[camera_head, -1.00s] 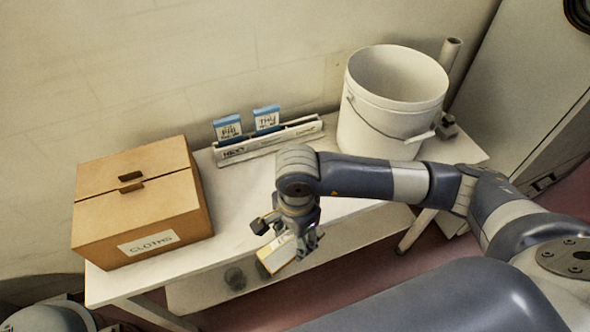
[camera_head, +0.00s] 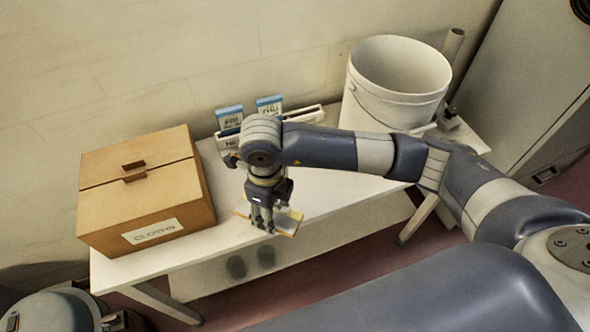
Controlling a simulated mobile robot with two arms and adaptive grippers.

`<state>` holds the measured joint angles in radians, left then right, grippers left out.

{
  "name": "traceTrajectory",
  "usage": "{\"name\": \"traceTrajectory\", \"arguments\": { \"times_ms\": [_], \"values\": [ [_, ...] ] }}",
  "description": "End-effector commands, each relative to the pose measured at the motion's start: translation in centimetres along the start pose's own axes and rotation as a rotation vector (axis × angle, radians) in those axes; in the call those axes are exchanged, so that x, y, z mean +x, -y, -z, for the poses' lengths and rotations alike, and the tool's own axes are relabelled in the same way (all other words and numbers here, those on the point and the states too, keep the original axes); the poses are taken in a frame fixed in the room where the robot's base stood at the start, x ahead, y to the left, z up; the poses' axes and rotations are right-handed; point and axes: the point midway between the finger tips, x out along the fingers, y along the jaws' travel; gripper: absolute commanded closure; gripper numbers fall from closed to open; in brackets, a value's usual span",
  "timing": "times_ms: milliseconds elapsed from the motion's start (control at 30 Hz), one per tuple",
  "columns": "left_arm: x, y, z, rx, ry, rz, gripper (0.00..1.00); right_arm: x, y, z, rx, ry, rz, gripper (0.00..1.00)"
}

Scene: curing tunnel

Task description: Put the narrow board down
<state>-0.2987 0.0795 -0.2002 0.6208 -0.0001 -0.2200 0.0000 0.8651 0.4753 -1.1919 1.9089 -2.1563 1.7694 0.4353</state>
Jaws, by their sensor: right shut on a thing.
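My right gripper (camera_head: 262,226) points down at the front edge of the white table (camera_head: 335,196), in the middle of the view. It is shut on the narrow board (camera_head: 287,221), a thin piece with a pale face and yellowish edge. The board looks nearly flat and shows on both sides of the fingers; they hide its middle. It overlaps the table's front edge in the view. I cannot tell whether it touches the tabletop. My left gripper is not in view.
A cardboard box labelled CLOTHS (camera_head: 145,195) stands at the table's left end. A white bucket (camera_head: 395,95) stands at the right. A pale rack (camera_head: 305,117) with blue-topped cards (camera_head: 269,105) is at the back, partly behind my wrist. Tabletop right of the gripper is clear.

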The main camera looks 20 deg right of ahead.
Motion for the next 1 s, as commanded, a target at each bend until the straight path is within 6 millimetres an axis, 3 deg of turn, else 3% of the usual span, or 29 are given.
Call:
{"name": "traceTrajectory", "arguments": {
  "times_ms": [33,200,433,600,833,1000],
  "values": [
    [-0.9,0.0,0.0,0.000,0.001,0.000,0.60,-0.3,1.6,0.1,0.009,-0.004,0.002,0.75],
    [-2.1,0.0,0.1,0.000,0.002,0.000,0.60,0.1,6.2,0.0,0.006,-0.003,0.002,0.75],
    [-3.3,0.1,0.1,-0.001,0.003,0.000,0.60,0.8,11.0,-0.1,0.001,-0.001,0.000,0.75],
    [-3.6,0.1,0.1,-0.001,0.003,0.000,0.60,1.2,12.2,-0.1,-0.003,0.000,-0.001,0.75],
    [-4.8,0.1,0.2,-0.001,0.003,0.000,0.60,4.0,12.2,0.0,-0.002,-0.002,-0.003,0.75],
    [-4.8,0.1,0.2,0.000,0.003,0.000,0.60,4.6,12.2,-0.1,-0.003,0.001,0.000,0.75]
  ]
}}
